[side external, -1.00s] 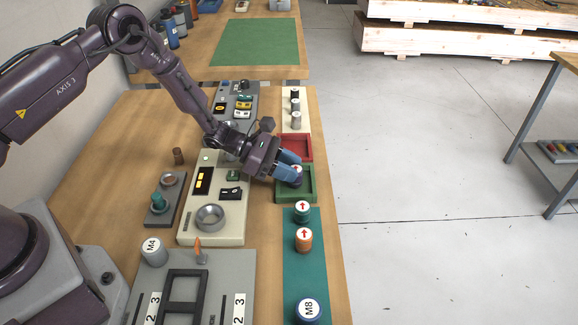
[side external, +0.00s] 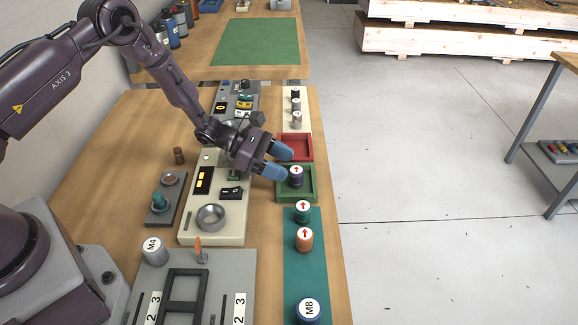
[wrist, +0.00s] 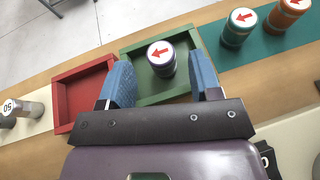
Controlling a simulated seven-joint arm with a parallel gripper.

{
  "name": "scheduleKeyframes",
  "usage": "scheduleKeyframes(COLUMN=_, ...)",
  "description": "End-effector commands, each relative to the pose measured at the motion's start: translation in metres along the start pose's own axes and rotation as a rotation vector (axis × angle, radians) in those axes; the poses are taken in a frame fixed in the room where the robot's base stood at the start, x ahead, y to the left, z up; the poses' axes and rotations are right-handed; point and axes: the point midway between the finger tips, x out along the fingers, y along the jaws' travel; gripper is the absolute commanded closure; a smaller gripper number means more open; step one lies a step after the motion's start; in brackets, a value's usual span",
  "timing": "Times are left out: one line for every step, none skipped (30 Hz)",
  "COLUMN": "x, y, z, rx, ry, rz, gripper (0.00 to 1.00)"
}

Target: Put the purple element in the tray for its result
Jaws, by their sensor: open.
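The purple element (side external: 296,176), a short cylinder with a white top and a red arrow, stands upright in the green tray (side external: 311,189). In the wrist view the purple element (wrist: 161,60) stands inside the green tray (wrist: 130,48), between and beyond my fingertips. The empty red tray (side external: 307,148) is just behind the green one; it also shows in the wrist view (wrist: 62,84). My gripper (side external: 279,161) has its blue fingers apart, with nothing held, just left of the element. In the wrist view my gripper (wrist: 160,82) is open and clear of the element.
A teal mat (side external: 318,265) in front of the green tray holds a teal element (side external: 302,212), an orange element (side external: 304,240) and a blue M8 element (side external: 308,311). A cream panel (side external: 212,232) with a bowl lies to the left. A white strip with grey pieces is behind.

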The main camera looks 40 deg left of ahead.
Motion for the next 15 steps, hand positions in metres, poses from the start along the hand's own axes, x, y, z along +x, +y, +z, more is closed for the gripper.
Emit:
scheduleKeyframes(x=-0.013, y=0.001, z=0.000, rx=-0.002, ry=0.000, rz=0.005, gripper=0.42)
scheduleKeyframes(x=-0.019, y=0.001, z=0.000, rx=-0.002, ry=0.000, rz=0.005, gripper=0.42)
scheduleKeyframes(x=-0.029, y=0.001, z=0.000, rx=-0.001, ry=0.001, rz=0.005, gripper=0.42)
scheduleKeyframes(x=-0.036, y=0.001, z=0.000, rx=-0.002, ry=0.001, rz=0.006, gripper=0.42)
scheduleKeyframes(x=-0.042, y=0.001, z=0.000, rx=-0.002, ry=0.000, rz=0.005, gripper=0.42)
scheduleKeyframes(x=-0.051, y=0.001, z=0.000, rx=-0.001, ry=0.000, rz=0.005, gripper=0.42)
scheduleKeyframes(x=-0.057, y=0.001, z=0.000, rx=-0.001, ry=0.000, rz=0.005, gripper=0.42)
scheduleKeyframes(x=-0.062, y=0.001, z=0.000, rx=-0.001, ry=0.000, rz=0.004, gripper=0.42)
scheduleKeyframes(x=-0.070, y=0.000, z=0.000, rx=-0.002, ry=0.000, rz=0.003, gripper=0.42)
scheduleKeyframes(x=-0.074, y=0.001, z=0.000, rx=-0.001, ry=-0.001, rz=0.003, gripper=0.42)
scheduleKeyframes(x=-0.079, y=0.001, z=0.000, rx=0.000, ry=-0.001, rz=0.003, gripper=0.42)
scheduleKeyframes(x=-0.084, y=0.001, z=0.000, rx=0.000, ry=0.000, rz=0.003, gripper=0.42)
scheduleKeyframes(x=-0.087, y=0.000, z=0.000, rx=-0.001, ry=0.000, rz=0.002, gripper=0.42)
scheduleKeyframes(x=-0.090, y=0.000, z=0.000, rx=-0.001, ry=0.000, rz=0.002, gripper=0.42)
scheduleKeyframes(x=-0.093, y=0.000, z=0.000, rx=0.000, ry=0.000, rz=0.001, gripper=0.42)
